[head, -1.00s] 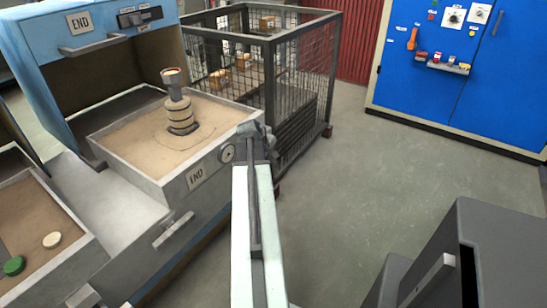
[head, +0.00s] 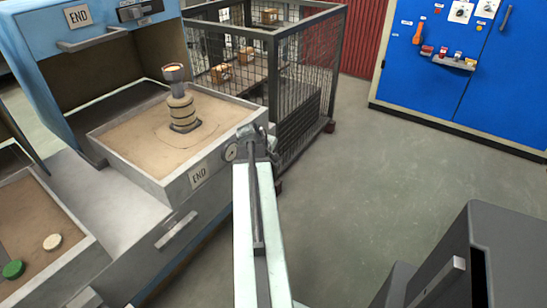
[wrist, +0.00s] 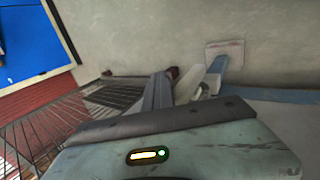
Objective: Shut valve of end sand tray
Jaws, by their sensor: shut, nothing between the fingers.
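The end sand tray (head: 178,183) is a grey box of sand with an END label (head: 198,175) and a round gauge (head: 231,152) on its front. A grey bar handle (head: 176,230) sits on the front below it; I cannot tell whether this is its valve. A ringed column with a cup on top (head: 180,105) stands in the sand. My gripper (head: 254,132) is just right of the gauge, by the tray's right corner, shut and empty. Whether it touches anything there is unclear. In the wrist view my gripper (wrist: 172,90) shows beside a pale part I cannot identify.
A wire mesh cage (head: 275,75) stands behind the tray, close to my gripper. Another sand tray (head: 75,262) is at lower left. A blue cabinet (head: 455,75) is at the back right, and a dark grey box (head: 470,250) at lower right. The floor between is clear.

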